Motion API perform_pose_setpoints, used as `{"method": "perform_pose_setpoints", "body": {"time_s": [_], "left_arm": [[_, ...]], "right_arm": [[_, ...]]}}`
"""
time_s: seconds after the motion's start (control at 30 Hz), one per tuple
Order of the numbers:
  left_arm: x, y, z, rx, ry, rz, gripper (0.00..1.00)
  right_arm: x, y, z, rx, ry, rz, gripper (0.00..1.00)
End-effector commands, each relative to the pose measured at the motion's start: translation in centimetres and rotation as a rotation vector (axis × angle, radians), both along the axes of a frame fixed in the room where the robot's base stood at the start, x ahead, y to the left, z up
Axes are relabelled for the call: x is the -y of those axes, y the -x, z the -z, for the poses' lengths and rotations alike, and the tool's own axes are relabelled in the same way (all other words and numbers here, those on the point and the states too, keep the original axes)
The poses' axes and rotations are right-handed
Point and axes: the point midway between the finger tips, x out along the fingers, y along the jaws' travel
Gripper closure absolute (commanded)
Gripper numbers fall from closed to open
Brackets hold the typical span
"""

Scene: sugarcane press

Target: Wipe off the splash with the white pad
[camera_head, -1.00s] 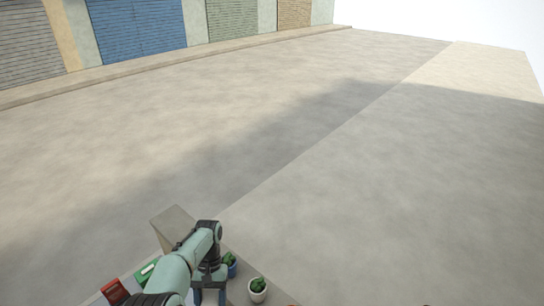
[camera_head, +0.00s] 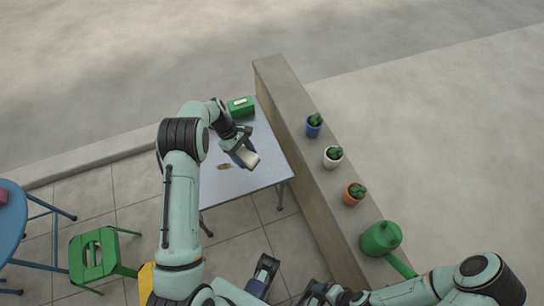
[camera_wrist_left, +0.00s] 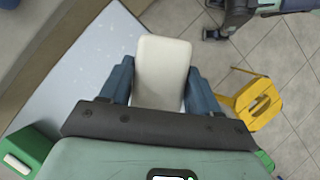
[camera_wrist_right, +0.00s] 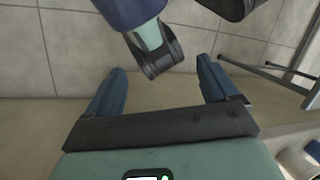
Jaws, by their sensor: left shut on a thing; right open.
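The white pad (camera_wrist_left: 163,72) is held between the fingers of my left gripper (camera_head: 243,152), which is shut on it. In the head view the pad (camera_head: 249,159) hangs over the light grey table (camera_head: 258,178). A small brown splash (camera_head: 224,167) lies on the table top, to the left of the pad and apart from it in the picture. The splash does not show in the left wrist view.
A green box (camera_head: 241,107) stands at the table's far end. A low wall (camera_head: 290,120) runs along the table's right, bearing several potted plants and a green watering can (camera_head: 381,239). A green stool (camera_head: 100,252) and a blue table (camera_head: 12,222) stand at left.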

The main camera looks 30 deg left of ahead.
Motion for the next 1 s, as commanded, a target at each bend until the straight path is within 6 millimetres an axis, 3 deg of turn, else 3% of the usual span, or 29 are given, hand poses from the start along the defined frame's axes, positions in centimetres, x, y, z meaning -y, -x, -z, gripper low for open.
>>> {"method": "perform_pose_setpoints", "body": {"time_s": [0.03, 0.2, 0.4, 0.77, 1.0], "left_arm": [[-2.5, 0.6, 2.0, -0.004, -0.001, -0.152, 0.69], [-8.7, 1.8, 4.9, -0.001, -0.002, -0.555, 0.69], [-12.9, 3.1, 6.4, 0.002, 0.002, -0.814, 0.69], [-13.9, 3.4, 7.5, 0.003, 0.003, -0.876, 0.69], [-13.9, 3.4, 9.4, 0.002, 0.002, -0.873, 0.69]], "right_arm": [[0.0, 0.0, 1.4, 0.004, 0.001, 0.001, 0.13], [0.0, -0.4, 3.2, 0.018, 0.004, 0.005, 0.13], [0.1, -0.6, 4.3, 0.026, 0.006, 0.007, 0.13], [0.4, -1.4, 5.1, 0.047, 0.015, 0.016, 0.13], [1.2, -3.2, 6.7, 0.096, 0.038, 0.036, 0.13]]}}
